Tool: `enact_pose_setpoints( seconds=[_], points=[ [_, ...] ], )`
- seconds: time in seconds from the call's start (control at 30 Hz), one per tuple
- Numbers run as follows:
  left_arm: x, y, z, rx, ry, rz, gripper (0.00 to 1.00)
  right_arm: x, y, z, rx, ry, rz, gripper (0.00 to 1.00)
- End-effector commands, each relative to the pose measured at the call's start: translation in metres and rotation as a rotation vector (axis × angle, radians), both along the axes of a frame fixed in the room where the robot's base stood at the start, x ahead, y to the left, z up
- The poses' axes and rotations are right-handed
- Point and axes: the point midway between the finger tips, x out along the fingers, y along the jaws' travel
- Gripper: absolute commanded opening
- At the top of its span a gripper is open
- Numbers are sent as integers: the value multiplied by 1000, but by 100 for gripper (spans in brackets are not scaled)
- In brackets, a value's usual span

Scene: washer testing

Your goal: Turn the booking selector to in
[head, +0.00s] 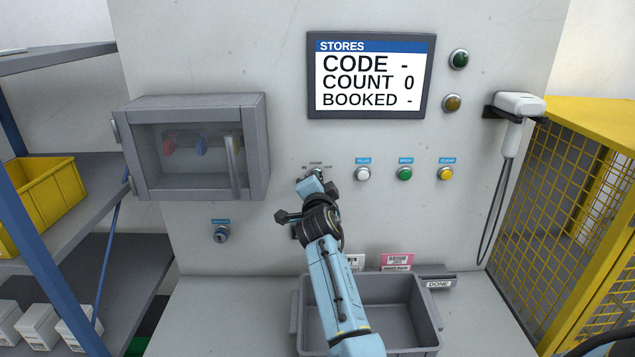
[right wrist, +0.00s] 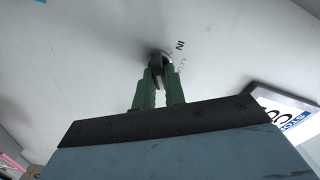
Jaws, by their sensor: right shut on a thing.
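The booking selector (head: 317,170) is a small knob on the grey panel, below the screen. Its small labels are hard to read in the head view. In the right wrist view the dark selector knob (right wrist: 157,70) stands between the green fingers, with the label IN printed beside it. My right gripper (head: 315,180) reaches up to the panel and is shut on the knob, as its fingers (right wrist: 159,92) show in the right wrist view. The knob's exact pointing is unclear. The screen (head: 367,75) reads CODE -, COUNT 0, BOOKED -. My left gripper is out of view.
White, green and yellow buttons (head: 405,174) sit right of the selector. A glass-fronted cabinet (head: 196,147) is to its left, with a key switch (head: 221,233) below. A grey bin (head: 427,312) stands underneath. A scanner (head: 515,107) hangs at right by a yellow cage (head: 575,175).

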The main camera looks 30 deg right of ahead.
Motion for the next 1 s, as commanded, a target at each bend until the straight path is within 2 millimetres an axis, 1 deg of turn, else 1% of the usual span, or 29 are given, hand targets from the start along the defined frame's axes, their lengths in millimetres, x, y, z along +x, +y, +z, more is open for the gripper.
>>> enact_pose_setpoints(
  seconds=[0.17, 0.37, 0.6, 1.0],
  points=[
    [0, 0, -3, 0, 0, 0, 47, 0, 0, -1, -46, 29, -1, 0],
    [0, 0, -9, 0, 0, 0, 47, 0, 0, -1, -160, 98, 0, 0],
    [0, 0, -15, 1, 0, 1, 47, 1, 1, 0, -349, 214, 0, 0],
    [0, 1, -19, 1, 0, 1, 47, 1, 2, 1, -674, 415, 0, 0]
  ],
)
